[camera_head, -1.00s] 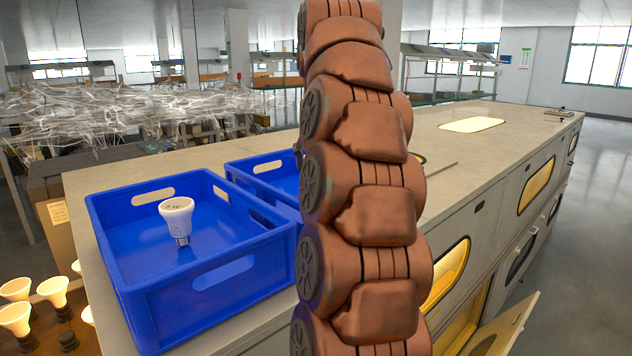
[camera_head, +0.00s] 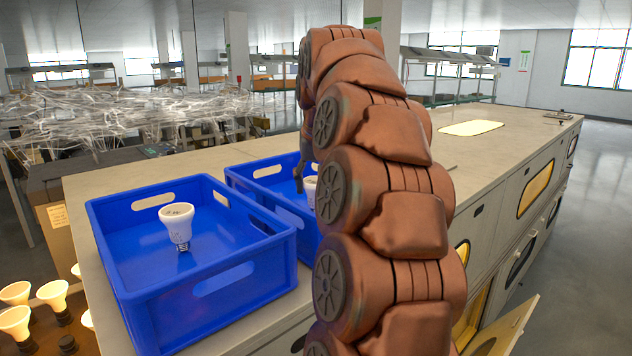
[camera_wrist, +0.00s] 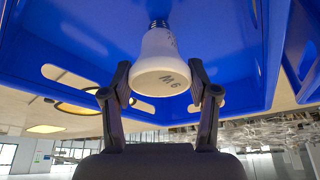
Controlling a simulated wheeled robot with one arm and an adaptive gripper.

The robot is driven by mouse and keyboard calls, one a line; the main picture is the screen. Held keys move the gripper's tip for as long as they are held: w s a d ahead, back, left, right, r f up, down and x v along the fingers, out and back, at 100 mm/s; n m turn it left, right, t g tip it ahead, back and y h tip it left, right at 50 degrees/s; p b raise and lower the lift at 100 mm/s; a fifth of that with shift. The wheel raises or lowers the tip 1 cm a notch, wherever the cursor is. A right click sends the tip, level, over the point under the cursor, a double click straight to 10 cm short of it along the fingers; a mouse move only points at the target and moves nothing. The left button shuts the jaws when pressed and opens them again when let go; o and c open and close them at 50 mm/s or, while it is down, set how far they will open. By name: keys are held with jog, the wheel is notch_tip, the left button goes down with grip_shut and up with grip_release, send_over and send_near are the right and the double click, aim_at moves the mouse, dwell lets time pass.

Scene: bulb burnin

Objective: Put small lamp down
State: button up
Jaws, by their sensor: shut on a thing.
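My gripper (camera_head: 301,174) is partly hidden by my arm in the head view, at the right-hand blue crate (camera_head: 238,178). In the wrist view my gripper (camera_wrist: 161,84) is shut on a small white lamp (camera_wrist: 160,52). The lamp's round, marked face points toward the camera and its metal screw base points away, toward the blue crate's floor (camera_wrist: 90,15). A sliver of this lamp (camera_head: 310,190) shows beside my arm in the head view. Whether its base touches the crate floor I cannot tell.
The left blue crate (camera_head: 190,322) holds another white lamp (camera_head: 177,224), standing base down. Both crates sit on a long grey bench (camera_head: 470,165). Several glowing lamps (camera_head: 15,322) stand at the lower left. A cabinet door (camera_head: 510,325) hangs open at the lower right.

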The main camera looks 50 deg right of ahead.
jog(key=shift+f, duration=0.15)
jog(key=o, duration=1.2)
jog(key=shift+s+a+r, duration=0.1)
jog(key=shift+r, duration=0.55)
jog(key=shift+v, duration=2.6)
jog(key=p+v, duration=0.3)
jog(key=v, duration=0.3)
